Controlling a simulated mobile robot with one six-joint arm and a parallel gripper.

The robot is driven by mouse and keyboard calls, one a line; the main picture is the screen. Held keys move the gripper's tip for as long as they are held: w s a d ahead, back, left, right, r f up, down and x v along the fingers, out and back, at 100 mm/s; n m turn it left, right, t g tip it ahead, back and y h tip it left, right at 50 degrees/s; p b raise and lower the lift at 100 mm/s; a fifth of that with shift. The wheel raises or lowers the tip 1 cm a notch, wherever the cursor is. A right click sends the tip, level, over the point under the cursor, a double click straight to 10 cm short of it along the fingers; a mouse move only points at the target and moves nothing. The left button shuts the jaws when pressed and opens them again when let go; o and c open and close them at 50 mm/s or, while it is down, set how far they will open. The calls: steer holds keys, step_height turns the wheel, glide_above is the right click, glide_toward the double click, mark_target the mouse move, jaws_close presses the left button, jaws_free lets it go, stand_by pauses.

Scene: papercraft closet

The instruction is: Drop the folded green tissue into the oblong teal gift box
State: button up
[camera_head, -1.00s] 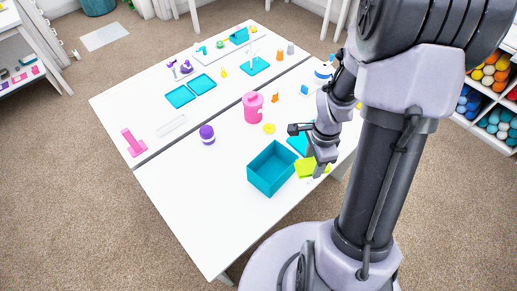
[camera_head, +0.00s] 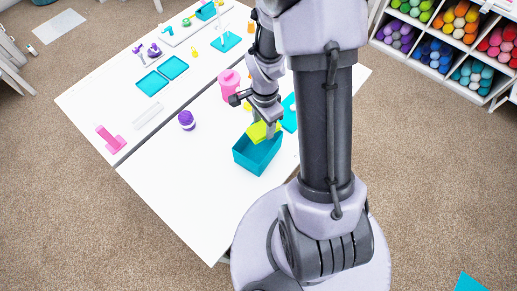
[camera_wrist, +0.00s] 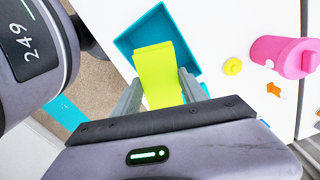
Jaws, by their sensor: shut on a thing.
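The folded green tissue (camera_head: 262,131) is bright yellow-green and held in my gripper (camera_head: 258,124). In the wrist view the tissue (camera_wrist: 162,72) sits between the two grey fingers of my gripper (camera_wrist: 164,92), which are shut on it. The oblong teal gift box (camera_head: 252,161) stands open on the white table. The tissue is above the box's opening, at its far side in the head view. In the wrist view the teal box (camera_wrist: 128,44) shows behind the tissue, which covers much of its inside. How high the tissue is above the rim is hard to tell.
A pink canister (camera_head: 229,82) stands just behind the box, and a flat teal piece (camera_head: 290,112) lies to its right. A purple-and-white round item (camera_head: 186,120) sits to the left. The white table (camera_head: 180,190) is clear at its front left.

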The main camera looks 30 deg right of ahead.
steer(key=o, duration=1.4)
steer(key=shift+r, duration=0.1)
step_height(320, 180, up, 17)
steer(key=p, duration=0.4)
steer(key=shift+r+p, duration=0.2)
steer(key=shift+p, duration=0.15)
